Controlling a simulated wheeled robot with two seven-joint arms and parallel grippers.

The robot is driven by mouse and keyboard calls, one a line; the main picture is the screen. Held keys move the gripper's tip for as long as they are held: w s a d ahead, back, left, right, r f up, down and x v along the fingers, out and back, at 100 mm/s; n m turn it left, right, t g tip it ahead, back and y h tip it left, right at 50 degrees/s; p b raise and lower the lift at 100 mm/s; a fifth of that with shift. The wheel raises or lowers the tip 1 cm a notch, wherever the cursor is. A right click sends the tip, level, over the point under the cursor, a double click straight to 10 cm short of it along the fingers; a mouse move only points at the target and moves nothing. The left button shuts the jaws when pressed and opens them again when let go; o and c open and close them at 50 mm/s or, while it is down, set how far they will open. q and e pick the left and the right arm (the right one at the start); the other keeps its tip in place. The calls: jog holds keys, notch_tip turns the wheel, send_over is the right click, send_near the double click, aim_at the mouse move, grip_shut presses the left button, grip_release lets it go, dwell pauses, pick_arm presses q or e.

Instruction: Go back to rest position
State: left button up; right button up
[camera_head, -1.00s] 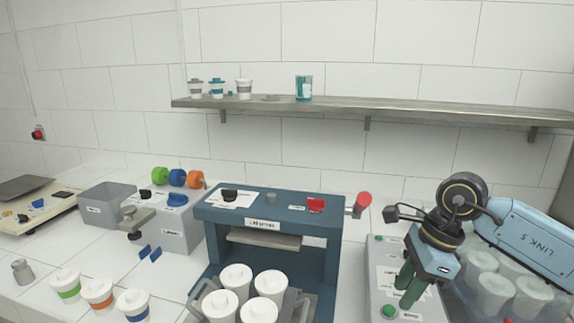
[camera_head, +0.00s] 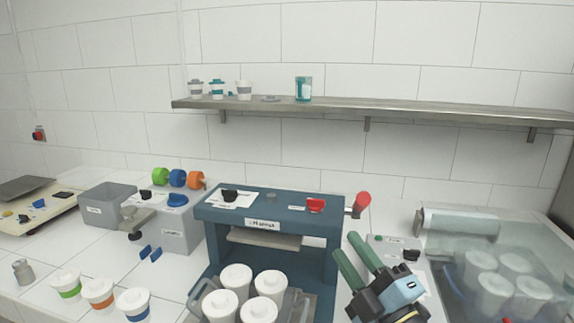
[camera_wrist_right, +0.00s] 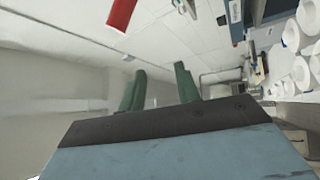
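My right gripper (camera_head: 358,259) is at the lower right of the head view, in front of the blue press and the grey control box. Its two green fingers point up and are spread apart, with nothing between them. In the right wrist view the fingers (camera_wrist_right: 160,88) also stand apart and empty. My left gripper is in neither view.
The blue press (camera_head: 222,215) with a red-tipped lever (camera_head: 362,200) stands mid-counter, with several lidded white cups (camera_head: 236,278) in front. A clear-covered bin (camera_head: 460,224) of cups is at right. Three banded cups (camera_head: 101,294) stand at front left. A shelf (camera_head: 420,107) spans the wall.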

jog(key=s+d+f+m+g+h, duration=0.45)
jog(key=f+m, duration=0.25)
jog(key=f, duration=0.2)
jog(key=s+d+f+m+g+h, duration=0.3)
jog(key=d+f+m+h, duration=0.3)
jog(key=f, duration=0.3)
jog(key=s+f+m+g, duration=0.3)
jog(key=s+f+g, duration=0.25)
jog(key=s, duration=0.35)
jog(key=s+f+m+g, duration=0.2)
jog(key=s+f+g, duration=0.3)
jog(key=s, duration=0.4)
notch_tip(320, 180, down, 24)
jog(key=s, duration=0.1)
jog(key=s+d+f, duration=0.2)
jog(key=s+f, duration=0.6)
jog(key=s+d+f+g, duration=0.1)
jog(key=s+f, duration=0.7)
jog(key=s, duration=0.1)
jog(key=shift+d+y, duration=0.35)
jog(key=shift+d, duration=0.05)
